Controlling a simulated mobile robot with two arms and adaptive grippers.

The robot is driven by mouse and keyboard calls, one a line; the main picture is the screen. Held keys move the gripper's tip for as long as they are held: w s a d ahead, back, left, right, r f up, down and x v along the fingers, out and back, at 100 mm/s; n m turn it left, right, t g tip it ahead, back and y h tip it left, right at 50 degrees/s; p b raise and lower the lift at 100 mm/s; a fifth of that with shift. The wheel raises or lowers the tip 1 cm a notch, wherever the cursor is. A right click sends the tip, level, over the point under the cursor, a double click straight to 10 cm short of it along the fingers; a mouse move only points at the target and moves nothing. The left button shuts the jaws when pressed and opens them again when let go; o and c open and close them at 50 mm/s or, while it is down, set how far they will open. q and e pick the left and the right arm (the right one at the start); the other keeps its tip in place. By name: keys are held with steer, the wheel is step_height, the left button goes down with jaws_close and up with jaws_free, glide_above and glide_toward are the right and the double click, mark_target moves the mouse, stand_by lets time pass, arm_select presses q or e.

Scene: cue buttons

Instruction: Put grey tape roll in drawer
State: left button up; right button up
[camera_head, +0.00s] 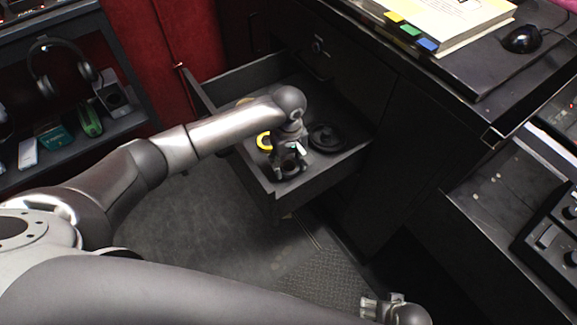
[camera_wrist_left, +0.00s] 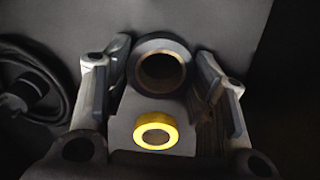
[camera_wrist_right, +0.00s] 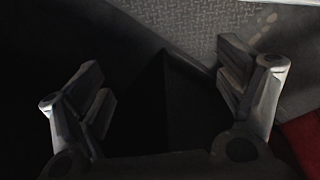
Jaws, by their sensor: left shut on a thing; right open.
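The grey tape roll (camera_wrist_left: 162,66) is a dark grey ring with a brownish inner core, between the fingertips of my left gripper (camera_wrist_left: 160,75) in the left wrist view. The left gripper is shut on it. In the head view the left gripper (camera_head: 289,158) is over the front part of the open drawer (camera_head: 245,176). I cannot tell whether the roll touches the drawer floor. My right gripper (camera_wrist_right: 163,85) is open and empty in the right wrist view, away from the drawer.
A yellow tape roll (camera_head: 264,141) and a black reel (camera_head: 327,137) lie in the drawer, close to the left gripper. The desk (camera_head: 470,75) with books (camera_head: 445,20) and a mouse (camera_head: 521,39) overhangs at right. A shelf with headphones (camera_head: 60,62) stands at left.

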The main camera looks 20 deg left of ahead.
arm_select(q)
steer(key=shift+f, duration=0.9)
arm_select(e)
steer(key=shift+w+r, duration=0.3)
steer(key=shift+r, duration=0.55)
steer(key=shift+f, duration=0.1)
arm_select(q)
steer(key=o, duration=0.5)
steer(key=shift+f, duration=0.1)
steer(key=o, duration=0.4)
arm_select(e)
steer(key=shift+s+f, duration=0.1)
arm_select(q)
steer(key=shift+r, duration=0.35)
step_height(320, 180, up, 12)
steer(key=p, duration=0.2)
steer(key=shift+f+p, duration=0.2)
steer(key=shift+p, duration=0.2)
arm_select(e)
steer(key=s+f, duration=0.5)
steer(key=f, duration=0.3)
steer(key=shift+d+f+g, duration=0.15)
steer(key=shift+d+g, duration=0.15)
steer(key=shift+d, duration=0.05)
